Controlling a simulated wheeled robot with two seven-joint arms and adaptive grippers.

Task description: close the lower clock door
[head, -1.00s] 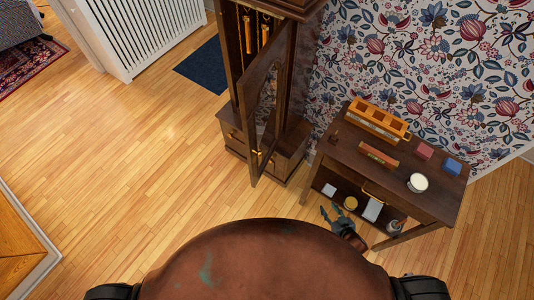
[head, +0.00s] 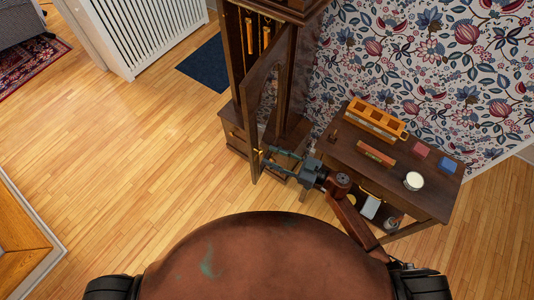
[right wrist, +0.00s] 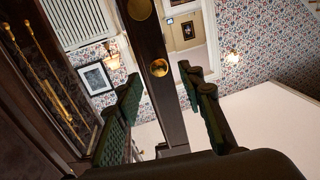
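The tall dark wood clock (head: 236,70) stands against the wallpapered wall. Its lower door (head: 249,110), a dark frame around a glass pane, stands ajar and swung out toward me. A small brass fitting (head: 257,153) shows low on the door's free edge. My right gripper (head: 268,159) is at that edge, with its fingers apart and pointing left. In the right wrist view the door's narrow edge (right wrist: 154,40) with round brass pieces lies between the open fingers (right wrist: 165,95). I cannot tell whether either finger touches it. My left gripper is not in view.
A dark side table (head: 345,150) stands right of the clock, with a wooden rack (head: 376,119), a white cup (head: 413,181) and small boxes on top. My right arm passes over its front corner. The wood floor (head: 140,150) left of the clock is clear.

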